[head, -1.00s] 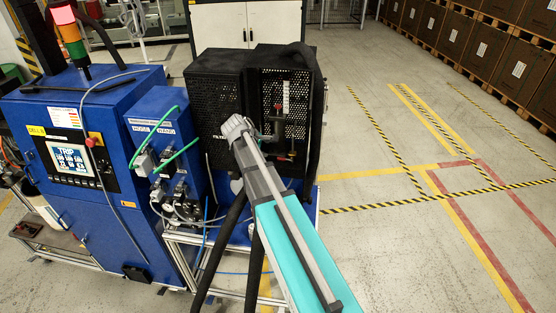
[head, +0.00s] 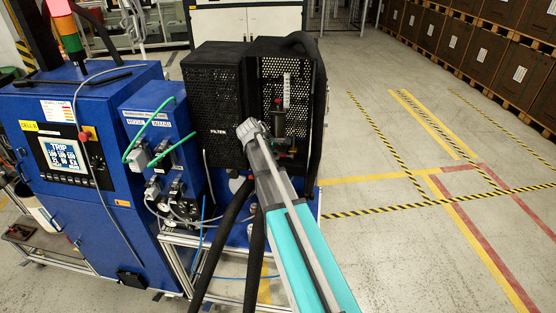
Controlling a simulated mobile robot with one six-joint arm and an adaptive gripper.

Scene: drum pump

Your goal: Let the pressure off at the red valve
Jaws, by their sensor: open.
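Inside the open bay of the black perforated cabinet (head: 215,95), a dark upright fitting (head: 278,123) has a small red part (head: 277,101) near its top. Another small reddish part shows lower in the bay, close to my arm. Both are too small to tell which is the red valve or how it is set. My arm reaches up from the bottom of the head view, and its grey end joint is in front of the cabinet, left of the fitting. My gripper's fingers cannot be made out; the arm appears to hide them.
A blue machine (head: 75,220) with a screen (head: 65,155) reading TRIP stands at left. A blue connector box (head: 160,150) with green cables sits beside the cabinet. Dark hoses (head: 225,235) hang below. The floor at right is open, with striped markings and stacked crates (head: 470,40) behind.

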